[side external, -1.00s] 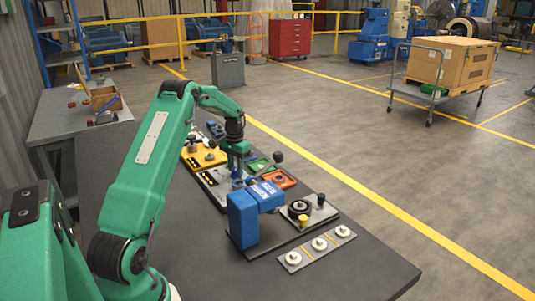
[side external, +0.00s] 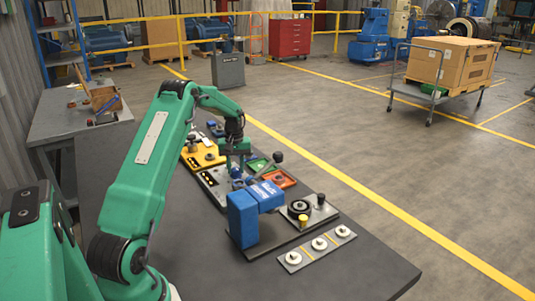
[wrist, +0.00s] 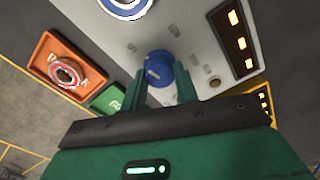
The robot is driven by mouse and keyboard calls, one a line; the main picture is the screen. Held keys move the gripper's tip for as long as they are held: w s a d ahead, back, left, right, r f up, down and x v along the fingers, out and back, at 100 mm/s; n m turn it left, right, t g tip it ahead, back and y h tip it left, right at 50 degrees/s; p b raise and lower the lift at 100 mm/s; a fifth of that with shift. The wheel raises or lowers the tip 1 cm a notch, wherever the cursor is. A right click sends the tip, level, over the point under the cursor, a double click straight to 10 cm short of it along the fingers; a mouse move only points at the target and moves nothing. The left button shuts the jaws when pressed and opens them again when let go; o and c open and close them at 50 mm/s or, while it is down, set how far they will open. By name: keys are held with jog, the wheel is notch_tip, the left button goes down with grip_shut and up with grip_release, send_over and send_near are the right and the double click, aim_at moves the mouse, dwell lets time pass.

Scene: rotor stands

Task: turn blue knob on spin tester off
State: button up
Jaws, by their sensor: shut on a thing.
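The blue knob (wrist: 159,66) sits on the light grey panel of the spin tester (wrist: 205,45) in the wrist view, with faint marks around it. The two green fingers of my gripper (wrist: 161,86) stand on either side of the knob and are shut on it. In the side external view my gripper (side external: 236,165) points down over the grey panel (side external: 212,187), behind the blue machine head. The knob is small there and partly hidden.
An orange plate with a red button (wrist: 66,74) and a green plate (wrist: 106,98) lie beside the panel. The blue machine head (side external: 243,216) stands nearby. A strip with white discs (side external: 318,244) lies in front. The near bench top is clear.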

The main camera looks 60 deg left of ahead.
aim_at(236, 168)
jog(key=shift+r, duration=0.1)
dwell(0.4)
jog(key=o, duration=1)
jog(key=shift+r, duration=0.1)
notch_tip(236, 168, up, 7)
jog(key=shift+r, duration=0.3)
